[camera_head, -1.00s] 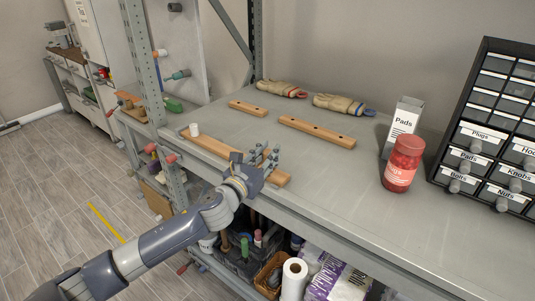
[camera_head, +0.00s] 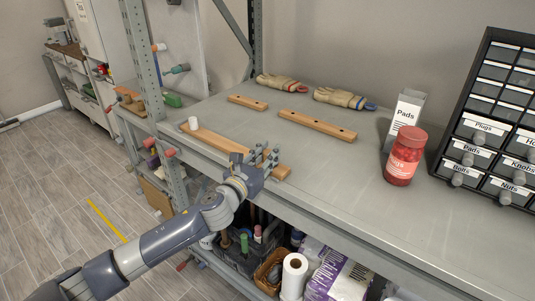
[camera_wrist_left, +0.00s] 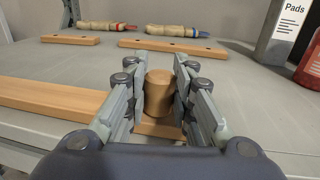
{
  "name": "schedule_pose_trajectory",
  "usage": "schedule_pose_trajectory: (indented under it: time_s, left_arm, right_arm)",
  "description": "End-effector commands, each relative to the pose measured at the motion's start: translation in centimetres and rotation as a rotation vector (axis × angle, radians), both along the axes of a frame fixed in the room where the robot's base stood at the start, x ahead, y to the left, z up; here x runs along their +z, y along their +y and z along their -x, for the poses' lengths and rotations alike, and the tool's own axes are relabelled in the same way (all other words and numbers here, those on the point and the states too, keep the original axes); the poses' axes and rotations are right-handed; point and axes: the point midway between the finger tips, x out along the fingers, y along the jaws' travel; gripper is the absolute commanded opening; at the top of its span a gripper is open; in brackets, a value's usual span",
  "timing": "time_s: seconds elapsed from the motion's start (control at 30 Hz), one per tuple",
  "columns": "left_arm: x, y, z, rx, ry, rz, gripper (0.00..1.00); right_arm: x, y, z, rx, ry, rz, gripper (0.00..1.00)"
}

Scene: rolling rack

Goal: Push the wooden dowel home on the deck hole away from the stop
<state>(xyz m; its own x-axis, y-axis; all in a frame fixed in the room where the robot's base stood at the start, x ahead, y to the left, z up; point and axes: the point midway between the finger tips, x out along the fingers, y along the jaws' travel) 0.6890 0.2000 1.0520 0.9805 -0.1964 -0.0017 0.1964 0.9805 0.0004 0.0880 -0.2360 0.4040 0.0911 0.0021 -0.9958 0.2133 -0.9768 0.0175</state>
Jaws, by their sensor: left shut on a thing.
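The wooden dowel (camera_wrist_left: 158,92) stands upright between the two fingers of my left gripper (camera_wrist_left: 158,75) in the left wrist view. The gripper is shut on it. The long wooden deck board (camera_wrist_left: 50,95) lies along the shelf's front edge and passes beneath the dowel. Whether the dowel sits in a hole is hidden. In the head view my left gripper (camera_head: 267,160) is over the right end of the board (camera_head: 215,141). My right gripper is not in view.
Two more wooden bars, a short one (camera_head: 248,102) and a longer drilled one (camera_head: 317,125), lie farther back. Gloves (camera_head: 343,99), a Pads box (camera_head: 407,111), a red jar (camera_head: 405,157) and a drawer cabinet (camera_head: 490,135) stand around. The shelf's middle is clear.

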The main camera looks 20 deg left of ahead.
Motion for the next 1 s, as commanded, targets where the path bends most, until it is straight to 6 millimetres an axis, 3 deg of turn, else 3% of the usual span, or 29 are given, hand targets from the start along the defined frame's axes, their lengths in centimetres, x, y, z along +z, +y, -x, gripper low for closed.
schedule_pose_trajectory:
  time_s: [0.07, 0.1, 0.2, 0.53, 0.67, 1.0]
  left_arm:
    - [-0.3, 0.0, 0.0, 0.0, 0.0, 0.0, 0.04]
    - [-0.2, 0.0, 0.0, 0.0, 0.0, 0.0, 0.29]
    - [-0.2, 0.0, 0.0, 0.0, 0.0, 0.001, 0.46]
    - [-0.2, 0.0, 0.1, 0.0, 0.0, 0.001, 0.46]
    - [-0.3, 0.2, 1.0, 0.0, 0.002, 0.0, 0.46]
    - [-0.4, 1.5, 7.3, 0.0, 0.005, -0.001, 0.46]
  right_arm:
    - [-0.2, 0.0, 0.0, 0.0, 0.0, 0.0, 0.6]
    - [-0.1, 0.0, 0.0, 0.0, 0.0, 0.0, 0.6]
    - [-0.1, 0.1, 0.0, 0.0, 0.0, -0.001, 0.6]
    - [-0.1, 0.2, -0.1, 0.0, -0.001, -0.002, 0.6]
    - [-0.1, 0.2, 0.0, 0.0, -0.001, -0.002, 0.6]
    - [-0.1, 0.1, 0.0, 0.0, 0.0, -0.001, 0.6]
